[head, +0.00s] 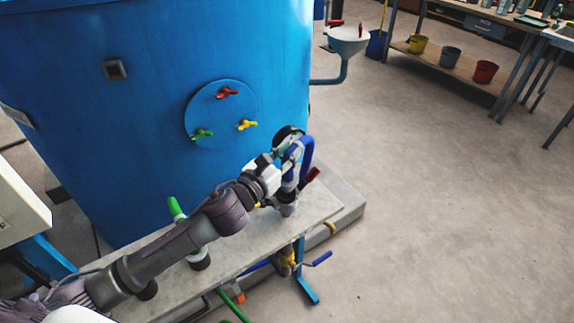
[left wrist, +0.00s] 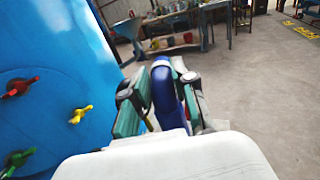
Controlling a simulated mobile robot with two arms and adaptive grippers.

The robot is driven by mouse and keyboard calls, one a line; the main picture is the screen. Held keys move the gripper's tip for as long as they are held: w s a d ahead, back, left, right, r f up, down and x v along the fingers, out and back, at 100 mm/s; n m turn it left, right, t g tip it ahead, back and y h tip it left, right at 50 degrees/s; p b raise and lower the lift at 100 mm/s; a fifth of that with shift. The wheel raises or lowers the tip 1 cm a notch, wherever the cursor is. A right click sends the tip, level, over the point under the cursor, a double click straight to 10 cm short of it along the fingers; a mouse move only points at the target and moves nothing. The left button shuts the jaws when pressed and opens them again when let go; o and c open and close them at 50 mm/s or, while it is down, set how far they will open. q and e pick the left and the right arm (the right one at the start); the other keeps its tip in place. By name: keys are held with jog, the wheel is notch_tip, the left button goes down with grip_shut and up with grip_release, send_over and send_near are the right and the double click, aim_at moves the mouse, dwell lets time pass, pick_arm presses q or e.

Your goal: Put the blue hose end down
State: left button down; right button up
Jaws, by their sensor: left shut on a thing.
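The blue hose end (head: 306,152) shows as a curved blue piece at the tip of my left arm, over the right end of the grey ledge (head: 328,203). My left gripper (head: 288,160) is shut on it. In the left wrist view the blue hose end (left wrist: 165,92) stands upright between the two fingers of my left gripper (left wrist: 160,103). A grey fitting (head: 287,208) shows just below it on the ledge. I cannot tell whether the hose end touches that fitting. My right gripper is in neither view.
The large blue tank (head: 150,130) stands close behind the ledge, with red, green and yellow handles on its round plate (head: 222,108). A red handle (head: 312,174) and green handle (head: 176,208) rise near the ledge. Open floor (head: 440,200) lies to the right.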

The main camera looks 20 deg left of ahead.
aim_at(290, 169)
pick_arm(q)
jog(key=shift+a+f, duration=0.15)
notch_tip(290, 169, down, 3)
jog(key=shift+f, duration=0.4)
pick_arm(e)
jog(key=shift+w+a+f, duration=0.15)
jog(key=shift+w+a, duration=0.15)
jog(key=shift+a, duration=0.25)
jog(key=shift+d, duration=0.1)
pick_arm(q)
jog(key=shift+f+b, duration=0.3)
jog(key=shift+b, duration=0.1)
jog(key=c, duration=0.9)
grip_release()
jog(key=shift+c, duration=0.2)
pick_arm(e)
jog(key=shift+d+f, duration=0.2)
pick_arm(q)
jog(key=shift+r, duration=0.1)
